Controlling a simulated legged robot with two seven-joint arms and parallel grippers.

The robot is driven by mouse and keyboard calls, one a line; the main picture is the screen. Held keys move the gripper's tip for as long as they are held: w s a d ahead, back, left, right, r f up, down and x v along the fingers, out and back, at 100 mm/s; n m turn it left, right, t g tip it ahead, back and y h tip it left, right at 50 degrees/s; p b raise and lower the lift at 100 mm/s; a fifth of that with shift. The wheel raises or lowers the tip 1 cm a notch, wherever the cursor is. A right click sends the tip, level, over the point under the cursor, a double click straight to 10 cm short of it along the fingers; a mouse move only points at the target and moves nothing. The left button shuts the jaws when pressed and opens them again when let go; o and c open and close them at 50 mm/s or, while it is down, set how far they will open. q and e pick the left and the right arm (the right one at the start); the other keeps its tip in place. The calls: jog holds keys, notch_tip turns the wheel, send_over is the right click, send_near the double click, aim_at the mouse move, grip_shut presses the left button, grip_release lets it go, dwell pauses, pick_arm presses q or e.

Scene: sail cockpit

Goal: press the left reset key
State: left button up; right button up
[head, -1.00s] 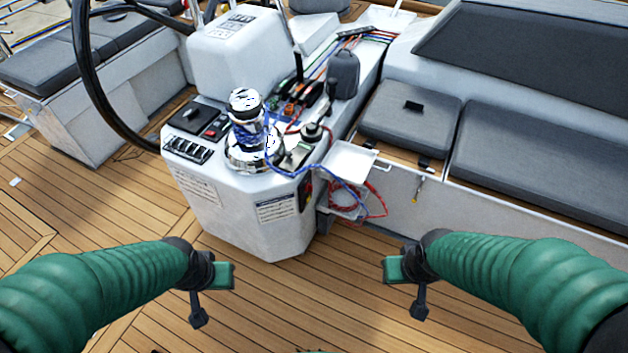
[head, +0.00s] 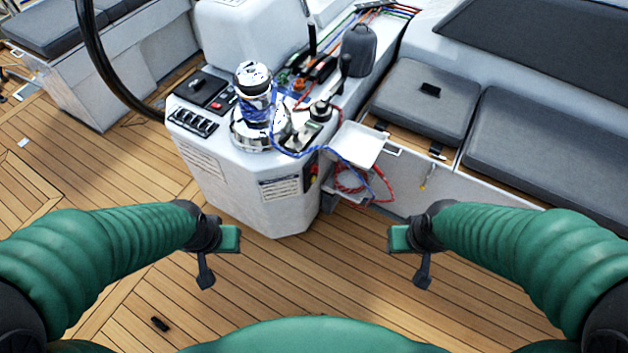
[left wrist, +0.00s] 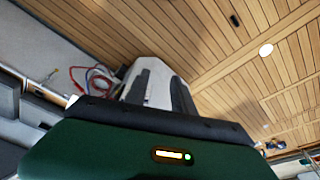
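The white console (head: 245,190) stands ahead of me in the head view. On its near left top is a row of black keys (head: 192,122); behind them is a small red button (head: 217,106) beside a dark panel. The labels are too small to read, so I cannot tell which is the left reset key. My left gripper (head: 222,245) is in front of the console, low and apart from it. Its dark fingers (left wrist: 160,90) are apart and empty in the left wrist view. My right gripper (head: 406,245) hangs over the deck to the right; its finger gap is unclear.
A chrome winch (head: 256,110) with blue rope stands right of the keys. A black steering wheel (head: 97,55) is at the left. A white tray (head: 357,145) and red rope jut from the console's right side. Grey cushioned benches (head: 550,150) lie right.

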pick_arm(q)
jog(key=shift+s+d+r, duration=0.15)
jog(key=shift+d, duration=0.25)
jog(key=shift+s+d+r, duration=0.1)
jog(key=shift+d, duration=0.25)
grip_shut()
jog(key=shift+w+a, duration=0.1)
jog(key=shift+a, duration=0.15)
jog(key=shift+a+f, duration=0.1)
jog(key=shift+a, duration=0.2)
jog(key=shift+d, duration=0.2)
